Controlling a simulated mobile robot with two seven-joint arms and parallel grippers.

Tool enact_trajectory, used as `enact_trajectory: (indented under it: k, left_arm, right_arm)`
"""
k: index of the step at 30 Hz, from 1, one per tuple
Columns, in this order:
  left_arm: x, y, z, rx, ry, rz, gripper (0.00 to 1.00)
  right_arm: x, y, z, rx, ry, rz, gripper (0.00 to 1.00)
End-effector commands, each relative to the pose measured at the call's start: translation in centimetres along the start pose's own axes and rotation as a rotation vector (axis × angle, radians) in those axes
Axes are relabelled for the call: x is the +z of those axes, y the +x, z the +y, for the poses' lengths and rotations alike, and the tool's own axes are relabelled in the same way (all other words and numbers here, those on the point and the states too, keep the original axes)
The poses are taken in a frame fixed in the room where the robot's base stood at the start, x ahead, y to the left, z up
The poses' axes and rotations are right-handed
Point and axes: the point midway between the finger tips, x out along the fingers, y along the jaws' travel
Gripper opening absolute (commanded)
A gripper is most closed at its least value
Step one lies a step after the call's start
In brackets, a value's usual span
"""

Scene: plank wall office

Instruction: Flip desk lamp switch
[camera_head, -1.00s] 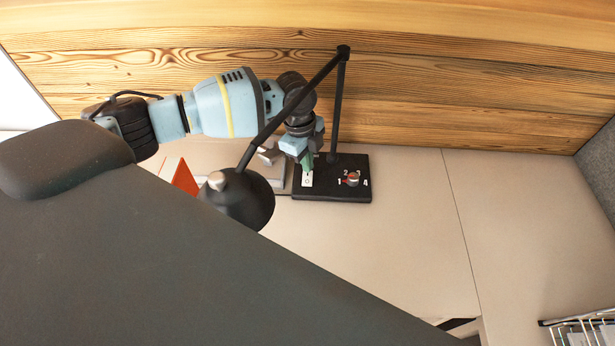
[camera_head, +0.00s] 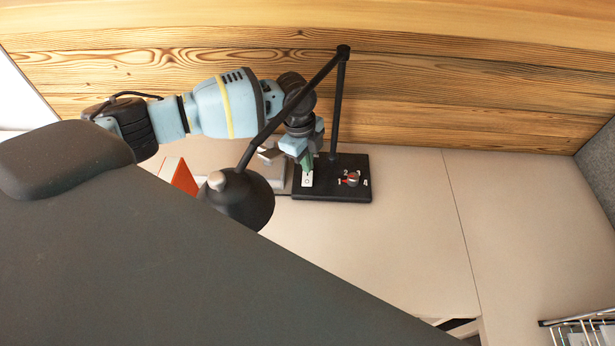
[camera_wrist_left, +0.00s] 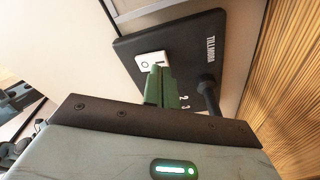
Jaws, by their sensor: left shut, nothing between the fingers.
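The black desk lamp has a dark base (camera_head: 332,190), a jointed arm and a round shade (camera_head: 240,198) hanging at left. Its white rocker switch (camera_head: 307,181) is on the left of the base, beside a numbered dial (camera_head: 351,179). My left gripper (camera_head: 307,163) is shut and empty, its green fingertips at the switch's rear edge. In the left wrist view the fingertips (camera_wrist_left: 156,70) overlap the near end of the white switch (camera_wrist_left: 152,60) on the lamp base (camera_wrist_left: 185,50). They look to be touching or just above it; I cannot tell which. My right gripper is not in view.
A grey flat object (camera_head: 278,175) lies against the base's left side, and an orange-red item (camera_head: 183,178) stands behind the shade. The plank wall (camera_head: 420,110) is close behind. A wire rack (camera_head: 585,325) is at lower right. The desk right of the lamp is clear.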

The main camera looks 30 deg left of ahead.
Motion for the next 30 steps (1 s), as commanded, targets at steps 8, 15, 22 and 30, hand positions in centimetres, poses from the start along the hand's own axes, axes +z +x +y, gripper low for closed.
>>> enact_trajectory:
  k: [8, 15, 22, 30]
  left_arm:
    - [0.0, 0.4, 0.0, 0.001, 0.0, 0.001, 0.0]
    - [0.1, 0.7, 0.0, 0.001, 0.0, 0.001, 0.0]
    - [0.1, 1.0, 0.0, 0.001, 0.0, 0.001, 0.0]
    - [0.2, 1.4, 0.0, 0.001, 0.0, 0.001, 0.0]
  right_arm:
    - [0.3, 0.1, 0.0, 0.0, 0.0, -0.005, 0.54]
    - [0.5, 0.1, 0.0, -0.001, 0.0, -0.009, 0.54]
    - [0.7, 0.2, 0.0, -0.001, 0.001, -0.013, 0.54]
    - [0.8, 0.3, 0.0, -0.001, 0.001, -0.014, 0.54]
